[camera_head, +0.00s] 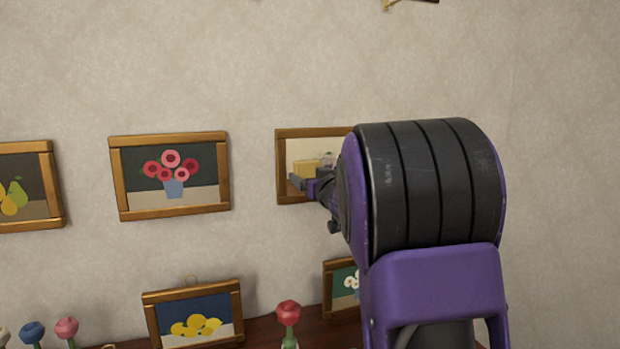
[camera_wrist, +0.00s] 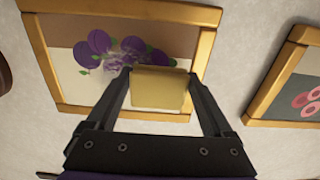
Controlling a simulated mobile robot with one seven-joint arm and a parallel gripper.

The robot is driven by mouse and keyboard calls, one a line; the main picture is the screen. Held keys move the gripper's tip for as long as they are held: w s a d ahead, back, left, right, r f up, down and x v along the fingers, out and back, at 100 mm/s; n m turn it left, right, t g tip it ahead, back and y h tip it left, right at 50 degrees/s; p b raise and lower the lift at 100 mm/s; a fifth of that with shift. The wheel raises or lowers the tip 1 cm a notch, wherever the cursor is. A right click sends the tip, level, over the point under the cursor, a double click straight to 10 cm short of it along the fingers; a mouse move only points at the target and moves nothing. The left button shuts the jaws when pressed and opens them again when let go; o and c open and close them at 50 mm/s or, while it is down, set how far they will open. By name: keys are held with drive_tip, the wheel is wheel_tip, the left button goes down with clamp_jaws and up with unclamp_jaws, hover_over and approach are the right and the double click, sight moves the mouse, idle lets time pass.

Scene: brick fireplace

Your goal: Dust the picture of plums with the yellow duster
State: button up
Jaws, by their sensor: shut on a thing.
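The picture of plums (camera_wrist: 105,56) hangs in a wooden frame on the wall, with purple plums and green leaves. In the head view its frame (camera_head: 300,133) shows at the centre, its right part hidden behind my arm. My gripper (camera_wrist: 158,76) is shut on the yellow duster (camera_wrist: 158,92), a yellow block held between the two fingers. The duster (camera_head: 305,168) is in front of the plum picture and covers part of it. I cannot tell whether it touches the surface. My gripper also shows in the head view (camera_head: 304,183).
A flower picture (camera_head: 170,176) hangs to the left, and a pear picture (camera_head: 22,190) at the far left. Below, a lemon picture (camera_head: 193,318) and a white-flower picture (camera_head: 341,285) lean above a dark wooden mantel (camera_head: 262,334). A red flower (camera_head: 289,313) stands between them.

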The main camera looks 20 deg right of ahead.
drive_tip(key=shift+w+p, duration=0.3)
drive_tip(key=shift+w, duration=0.5)
drive_tip(key=shift+d, duration=0.1)
drive_tip(key=shift+d+r+p, duration=0.15)
drive_tip(key=shift+d+p, duration=0.75)
drive_tip(key=shift+d, duration=0.4)
drive_tip(key=d+p, duration=0.5)
drive_tip(key=d, duration=0.4)
drive_tip(key=shift+f, duration=0.2)
